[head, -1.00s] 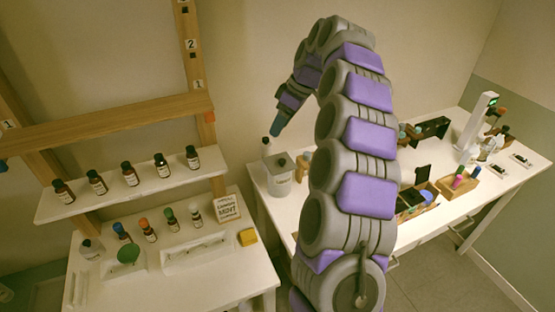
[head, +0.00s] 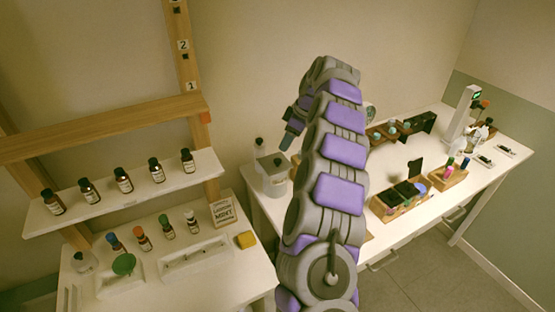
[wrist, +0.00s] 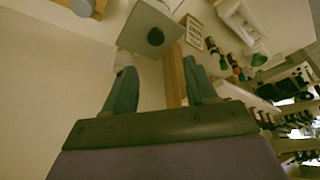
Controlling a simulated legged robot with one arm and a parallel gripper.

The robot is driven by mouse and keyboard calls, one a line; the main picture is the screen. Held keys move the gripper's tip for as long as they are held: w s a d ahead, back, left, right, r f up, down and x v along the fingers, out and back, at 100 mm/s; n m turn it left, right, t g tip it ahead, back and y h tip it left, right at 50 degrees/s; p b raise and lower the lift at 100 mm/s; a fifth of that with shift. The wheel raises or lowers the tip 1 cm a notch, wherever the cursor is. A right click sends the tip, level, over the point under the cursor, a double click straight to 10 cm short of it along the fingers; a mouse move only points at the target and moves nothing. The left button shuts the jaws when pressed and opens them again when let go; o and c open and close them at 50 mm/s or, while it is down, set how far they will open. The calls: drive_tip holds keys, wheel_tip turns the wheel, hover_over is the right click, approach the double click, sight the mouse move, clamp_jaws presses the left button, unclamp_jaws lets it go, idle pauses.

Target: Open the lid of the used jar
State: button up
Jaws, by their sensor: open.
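The used jar (head: 275,186) is a pale grey container with a flat lid and a dark knob, on the left end of the right-hand table. In the wrist view its square lid (wrist: 134,37) with the round dark knob (wrist: 155,37) lies just beyond the fingertips. My gripper (head: 287,142) is above the jar and a little to its right in the head view. In the wrist view my gripper (wrist: 160,64) has two teal fingers spread apart with nothing between them. The lid sits on the jar.
A white-bodied bottle (head: 259,148) stands close behind the jar. A wooden post (head: 190,60) and a shelf (head: 130,203) with several dark bottles stand to the left. Wooden boxes (head: 405,205) lie right of my arm. A yellow block (head: 246,240) rests on the left table.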

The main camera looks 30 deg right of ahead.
sight(278, 160)
drive_tip(key=x, duration=0.2)
drive_tip(key=d+x, duration=0.1)
drive_tip(key=x, duration=0.2)
drive_tip(key=b+x, duration=0.1)
drive_tip(key=x, duration=0.2)
drive_tip(key=shift+w+d+f, duration=0.1)
drive_tip(key=shift+f, duration=0.3)
drive_tip(key=shift+w+a+f, duration=0.1)
drive_tip(key=shift+a+f, duration=0.15)
drive_tip(key=shift+a, duration=0.25)
drive_tip(key=shift+d, duration=0.35)
drive_tip(key=c, duration=0.4)
drive_tip(key=shift+a, duration=0.15)
clamp_jaws()
